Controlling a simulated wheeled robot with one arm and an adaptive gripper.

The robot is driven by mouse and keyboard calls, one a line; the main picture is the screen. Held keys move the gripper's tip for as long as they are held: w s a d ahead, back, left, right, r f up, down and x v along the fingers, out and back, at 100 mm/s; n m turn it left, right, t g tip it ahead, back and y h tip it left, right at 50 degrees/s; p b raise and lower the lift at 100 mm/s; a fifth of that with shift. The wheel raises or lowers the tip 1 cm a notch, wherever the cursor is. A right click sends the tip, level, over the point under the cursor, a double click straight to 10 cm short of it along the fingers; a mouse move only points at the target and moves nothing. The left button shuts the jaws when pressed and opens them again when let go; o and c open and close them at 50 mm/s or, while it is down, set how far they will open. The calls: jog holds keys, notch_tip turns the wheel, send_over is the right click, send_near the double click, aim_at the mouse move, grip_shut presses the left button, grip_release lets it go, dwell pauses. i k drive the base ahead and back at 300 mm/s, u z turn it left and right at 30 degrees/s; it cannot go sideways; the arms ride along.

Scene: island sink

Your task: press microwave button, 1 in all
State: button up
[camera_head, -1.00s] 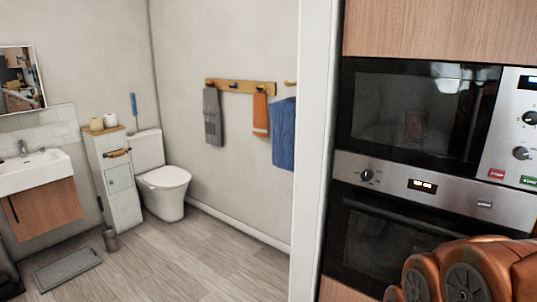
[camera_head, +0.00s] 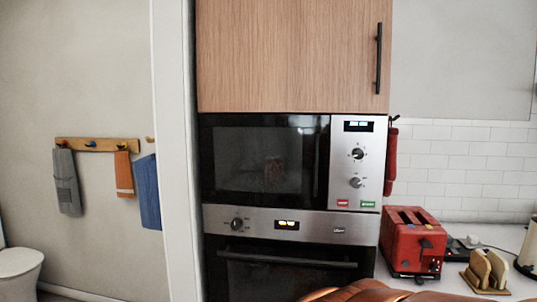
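The built-in microwave (camera_head: 264,160) sits in a cabinet column near the middle of the head view, with its dark door shut. Its steel control panel (camera_head: 370,160) is on the right side, with a lit display and two dark knobs. Below the knobs are a red button (camera_head: 343,202) and a green button (camera_head: 367,204). A reddish object shows dimly behind the door glass. Part of my orange arm shows at the bottom edge, below and apart from the microwave. My gripper itself is not in view.
An oven (camera_head: 290,262) is directly below the microwave and a wooden cabinet (camera_head: 290,55) above it. A red toaster (camera_head: 413,245) and a toast rack (camera_head: 487,270) stand on the white counter (camera_head: 455,288) at right. A white door frame (camera_head: 178,150) is at left.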

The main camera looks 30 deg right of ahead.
aim_at(364, 204)
jog(key=u, duration=0.05)
jog(key=k, duration=0.2)
jog(key=z, duration=1.3)
